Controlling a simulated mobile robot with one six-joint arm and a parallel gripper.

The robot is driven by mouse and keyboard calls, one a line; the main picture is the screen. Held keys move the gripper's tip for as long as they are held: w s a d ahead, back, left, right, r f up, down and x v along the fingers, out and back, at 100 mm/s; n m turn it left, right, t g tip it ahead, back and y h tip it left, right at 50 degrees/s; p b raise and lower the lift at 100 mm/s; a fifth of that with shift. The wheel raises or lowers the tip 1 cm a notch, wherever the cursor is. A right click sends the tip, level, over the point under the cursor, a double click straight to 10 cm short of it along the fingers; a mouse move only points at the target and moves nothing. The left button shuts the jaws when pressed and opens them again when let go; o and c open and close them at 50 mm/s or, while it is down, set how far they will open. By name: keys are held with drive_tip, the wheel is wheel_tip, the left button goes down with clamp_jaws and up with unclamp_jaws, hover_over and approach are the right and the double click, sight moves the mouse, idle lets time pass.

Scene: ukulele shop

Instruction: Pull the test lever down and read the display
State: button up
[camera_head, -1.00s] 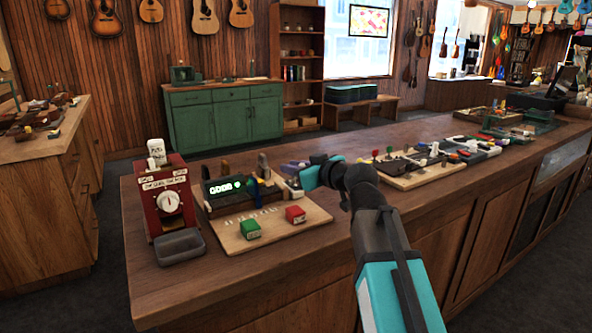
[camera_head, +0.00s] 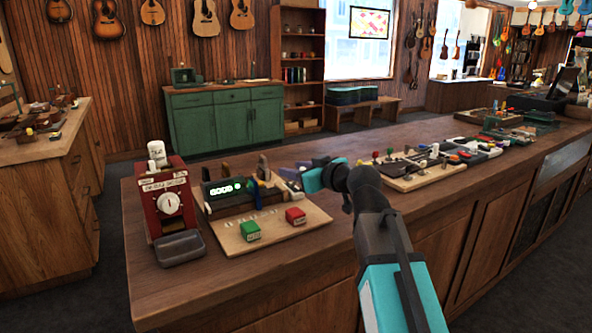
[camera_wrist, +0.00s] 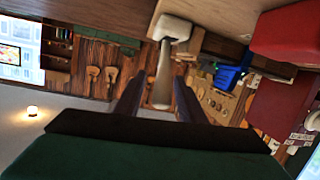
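A test board (camera_head: 290,236) lies on the counter, with a dark unit whose display (camera_head: 225,188) glows green; its characters are too small to read surely. Upright brown paddles (camera_head: 263,167), a blue part (camera_head: 256,190), a green block (camera_head: 250,231) and a red block (camera_head: 295,215) are on it. My gripper (camera_head: 288,171) is low at the board's back right. In the wrist view, my gripper (camera_wrist: 158,98) is open. A pale lever-like bar with a square end (camera_wrist: 163,72) shows between its fingers, with gaps on both sides. I cannot tell whether this is the test lever.
A red box with a white dial (camera_head: 169,203) and a grey tray (camera_head: 181,248) stand left of the board. A second board with small levers (camera_head: 410,178) lies to the right. The counter's front strip (camera_head: 270,275) is clear.

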drive_tip(key=b+v, duration=0.2)
drive_tip(key=v, duration=1.1)
drive_tip(key=shift+b, duration=0.35)
drive_tip(key=shift+s+d, duration=0.1)
drive_tip(key=shift+d, duration=0.05)
drive_tip(key=shift+s+f, duration=0.1)
